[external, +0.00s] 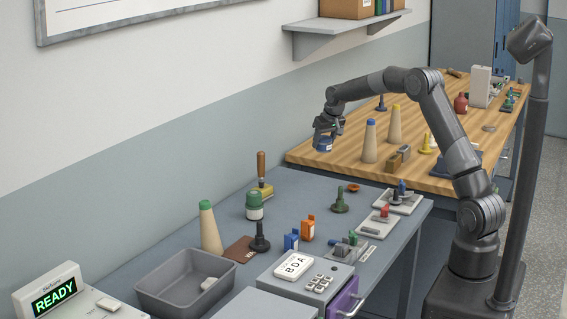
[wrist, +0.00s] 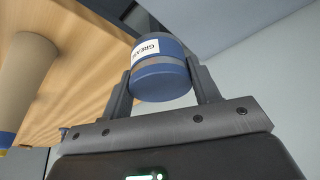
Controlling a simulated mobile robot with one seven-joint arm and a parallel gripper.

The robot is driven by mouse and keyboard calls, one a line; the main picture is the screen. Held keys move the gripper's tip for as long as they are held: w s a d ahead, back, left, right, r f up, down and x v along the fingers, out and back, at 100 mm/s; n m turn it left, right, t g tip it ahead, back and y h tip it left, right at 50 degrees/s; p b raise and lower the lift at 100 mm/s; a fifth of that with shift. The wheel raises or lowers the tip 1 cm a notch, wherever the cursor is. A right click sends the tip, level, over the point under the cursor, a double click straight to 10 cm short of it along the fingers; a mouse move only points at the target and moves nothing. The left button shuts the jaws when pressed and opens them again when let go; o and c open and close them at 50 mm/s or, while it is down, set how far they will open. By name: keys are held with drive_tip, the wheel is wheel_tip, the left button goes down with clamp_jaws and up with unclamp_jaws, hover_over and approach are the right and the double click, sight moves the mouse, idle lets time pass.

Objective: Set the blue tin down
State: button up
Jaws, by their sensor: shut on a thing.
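The blue tin (wrist: 160,78) has a white label reading "GREASE" in part and sits between the two fingers of my gripper (wrist: 163,88) in the wrist view. My gripper is shut on it. In the external view the tin (external: 323,143) hangs from my gripper (external: 326,128) in the air, near the wall, by the left end of the wooden bench. The tin's far side is hidden.
The grey table (external: 300,190) holds a green-and-white tin (external: 254,206), a cone with green top (external: 209,228), a grey bin (external: 185,284) and small trays at the right. Yarn cones (external: 370,142) stand on the wooden bench (external: 345,158). Bare grey tabletop lies below my gripper.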

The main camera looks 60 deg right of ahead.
drive_tip(key=a+n+y, duration=0.4)
drive_tip(key=a+n, duration=0.6)
drive_tip(key=a, duration=2)
drive_tip(key=s+a+n+g+y, duration=0.1)
drive_tip(key=s+a+n, duration=0.5)
drive_tip(key=a, duration=0.7)
drive_tip(key=s+a+n+g+y, duration=0.15)
drive_tip(key=s+a+n, duration=0.4)
drive_tip(key=a, duration=0.85)
drive_tip(key=shift+m, duration=0.75)
drive_tip(key=a+f, duration=0.2)
drive_tip(key=a, duration=0.1)
drive_tip(key=s+a+f, duration=0.1)
drive_tip(key=a+f, duration=0.1)
drive_tip(key=a, duration=0.2)
drive_tip(key=s+a+f, duration=0.1)
drive_tip(key=a+f, duration=0.1)
drive_tip(key=a, duration=0.1)
drive_tip(key=shift+a+f, duration=0.15)
drive_tip(key=shift+a, duration=0.2)
drive_tip(key=shift+a+f, duration=0.25)
drive_tip(key=shift+f, duration=1.9)
drive_tip(key=shift+f, duration=0.1)
